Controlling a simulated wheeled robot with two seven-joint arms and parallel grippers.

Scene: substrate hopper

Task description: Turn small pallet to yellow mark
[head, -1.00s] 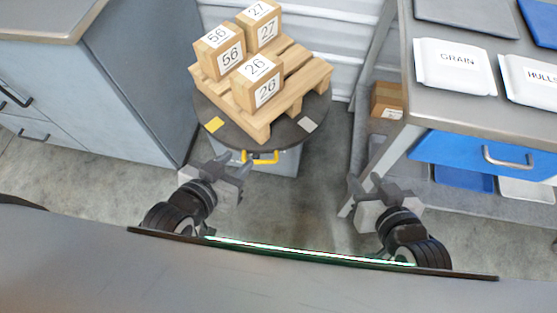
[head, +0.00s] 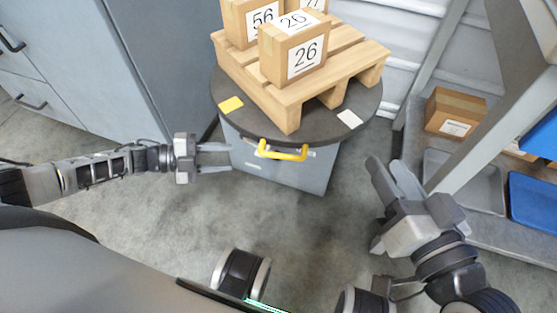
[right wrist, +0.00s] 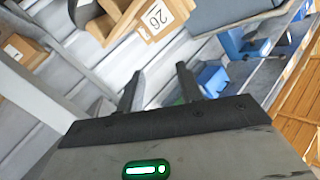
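The small wooden pallet (head: 345,72) lies on a dark round turntable (head: 235,125) and carries boxes, among them box 26 (head: 278,52) and box 56 (head: 235,28). Its near corner points between the yellow mark (head: 231,104) at left and a pale grey mark (head: 349,118) at right on the turntable's rim. My left gripper (head: 230,158) is open and empty, beside the grey base's left side, below the rim. My right gripper (head: 388,172) is open and empty, right of the base. In the right wrist view, its fingers (right wrist: 157,85) stand apart; box 26 (right wrist: 158,18) shows beyond.
The grey base (head: 285,170) under the turntable has a yellow handle (head: 282,151). A cabinet (head: 155,60) stands at left. At right, a shelf with a carton (head: 455,113) and a blue tray (head: 535,200) stands near my right arm. The floor in front is clear.

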